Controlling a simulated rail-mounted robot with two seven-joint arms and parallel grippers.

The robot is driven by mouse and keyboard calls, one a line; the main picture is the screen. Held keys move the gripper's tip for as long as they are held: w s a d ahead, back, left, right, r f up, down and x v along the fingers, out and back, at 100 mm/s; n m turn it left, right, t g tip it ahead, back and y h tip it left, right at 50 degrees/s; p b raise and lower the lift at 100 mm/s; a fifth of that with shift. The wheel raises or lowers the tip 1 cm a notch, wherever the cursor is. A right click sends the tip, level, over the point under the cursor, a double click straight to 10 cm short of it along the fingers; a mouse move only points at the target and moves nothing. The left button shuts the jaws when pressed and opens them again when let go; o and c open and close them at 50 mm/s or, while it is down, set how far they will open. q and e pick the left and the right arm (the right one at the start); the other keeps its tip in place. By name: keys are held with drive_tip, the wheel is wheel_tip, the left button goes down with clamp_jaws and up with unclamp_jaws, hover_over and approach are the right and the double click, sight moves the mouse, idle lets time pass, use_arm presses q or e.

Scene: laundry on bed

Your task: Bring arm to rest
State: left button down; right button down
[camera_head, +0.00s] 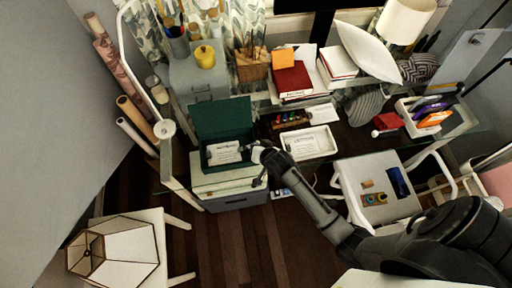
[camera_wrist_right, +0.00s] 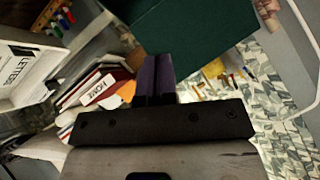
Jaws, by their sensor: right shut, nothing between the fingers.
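My right arm reaches in from the right in the head view. Its gripper (camera_head: 257,168) is beside the front right of an open dark green box (camera_head: 222,117), above the drawer cabinet; I cannot tell whether it touches the box. In the right wrist view the two dark fingers of the gripper (camera_wrist_right: 155,78) are together with nothing between them. The green of the box (camera_wrist_right: 190,30) fills the top of that view. My left gripper is in neither view.
A white letter tray (camera_head: 309,144) lies right of the gripper; it also shows in the wrist view (camera_wrist_right: 24,68). A grey drawer cabinet (camera_head: 236,201) stands below. A chair (camera_head: 378,190) holds small items, near my forearm. A lamp (camera_head: 115,250) stands lower left. Wooden floor is clear between.

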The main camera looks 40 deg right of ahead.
idle(0.5)
drive_tip(key=s+a+r+n+g+p, duration=0.2)
drive_tip(key=s+a+r+n+g, duration=0.15)
drive_tip(key=s+r+n, duration=0.75)
drive_tip(key=s+m+g+p, duration=0.1)
drive_tip(key=s+g+p, duration=0.1)
drive_tip(key=s, duration=1.2)
drive_tip(key=shift+s+a+r+g+y, duration=0.3)
drive_tip(key=shift+s+a+g+y, duration=0.1)
drive_tip(key=shift+g, duration=0.15)
